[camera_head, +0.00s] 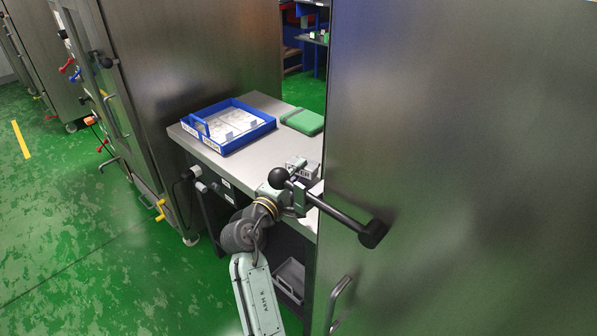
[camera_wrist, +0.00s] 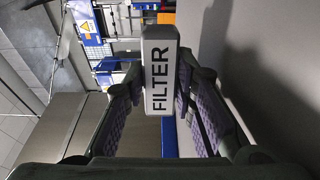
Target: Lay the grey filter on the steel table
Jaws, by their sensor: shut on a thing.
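The grey filter (camera_wrist: 160,70) is a small block with a dark FILTER label, held between the padded fingers of my gripper (camera_wrist: 160,95) in the wrist view. In the head view the filter (camera_head: 303,167) shows small at the table's right side, partly behind a black lever. My gripper is shut on it, and its fingers are mostly hidden there. The steel table (camera_head: 250,168) is a grey top between two steel cabinets. I cannot tell from the head view whether the filter touches the table or is above it.
A blue tray (camera_head: 228,149) with white inserts stands on the table's back left. A green item (camera_head: 303,121) lies at the back right. A black lever (camera_head: 345,219) on the right steel cabinet (camera_head: 460,170) juts in front of the table. The table's front middle is clear.

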